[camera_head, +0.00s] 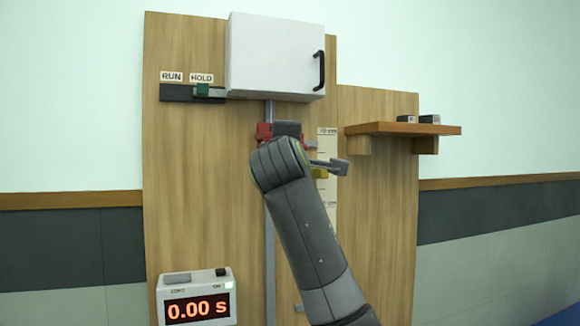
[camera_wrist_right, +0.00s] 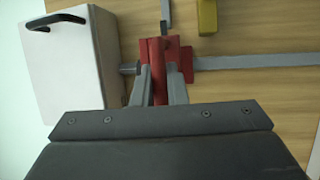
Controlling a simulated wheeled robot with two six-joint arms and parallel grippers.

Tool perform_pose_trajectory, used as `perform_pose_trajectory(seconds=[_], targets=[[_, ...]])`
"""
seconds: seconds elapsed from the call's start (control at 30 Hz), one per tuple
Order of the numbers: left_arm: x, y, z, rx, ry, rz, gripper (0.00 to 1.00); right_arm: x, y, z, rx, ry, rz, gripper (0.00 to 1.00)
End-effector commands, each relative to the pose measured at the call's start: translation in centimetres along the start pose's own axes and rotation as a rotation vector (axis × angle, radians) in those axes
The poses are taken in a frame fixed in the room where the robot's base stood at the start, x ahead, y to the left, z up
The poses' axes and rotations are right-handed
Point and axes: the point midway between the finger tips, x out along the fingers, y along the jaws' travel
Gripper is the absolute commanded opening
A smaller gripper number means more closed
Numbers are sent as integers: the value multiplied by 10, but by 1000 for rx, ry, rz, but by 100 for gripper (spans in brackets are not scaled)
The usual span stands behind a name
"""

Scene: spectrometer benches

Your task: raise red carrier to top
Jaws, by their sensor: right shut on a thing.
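The red carrier (camera_head: 263,131) is on the vertical grey rail (camera_head: 270,240), just below the white box (camera_head: 272,55). In the right wrist view the red carrier (camera_wrist_right: 186,62) has a raised red grip between my right gripper's fingers (camera_wrist_right: 158,80), which are shut on it. A small dark stub (camera_wrist_right: 130,68) lies between carrier and white box (camera_wrist_right: 70,70); I cannot tell whether it touches the box. In the head view my right wrist and forearm hide the fingers and part of the carrier. My left gripper is not in view.
A RUN/HOLD slider with a green knob (camera_head: 203,90) is at upper left. A yellow block (camera_head: 320,172) is beside the pale scale (camera_head: 328,200). A wooden shelf (camera_head: 400,129) holds two small blocks. A timer (camera_head: 197,297) reads 0.00 s.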

Motion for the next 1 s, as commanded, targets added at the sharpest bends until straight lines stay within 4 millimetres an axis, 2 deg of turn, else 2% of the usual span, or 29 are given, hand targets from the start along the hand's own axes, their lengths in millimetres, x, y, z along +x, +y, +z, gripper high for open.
perform_pose_trajectory(seconds=[0.03, 0.2, 0.6, 0.63, 0.8, 1.0], targets=[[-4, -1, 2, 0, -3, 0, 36, -1, 9, 1, -1, -2, 4, 0], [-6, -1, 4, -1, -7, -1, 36, -4, 17, 0, -1, -2, 4, 0], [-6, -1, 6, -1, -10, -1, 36, -6, 24, 0, 0, -1, 14, 0], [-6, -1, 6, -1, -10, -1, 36, -6, 24, 0, 0, -1, 15, 14], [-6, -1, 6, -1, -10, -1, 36, -5, 23, 0, 0, -1, 12, 34], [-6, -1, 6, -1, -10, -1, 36, -5, 20, 0, 0, -1, 5, 34]])
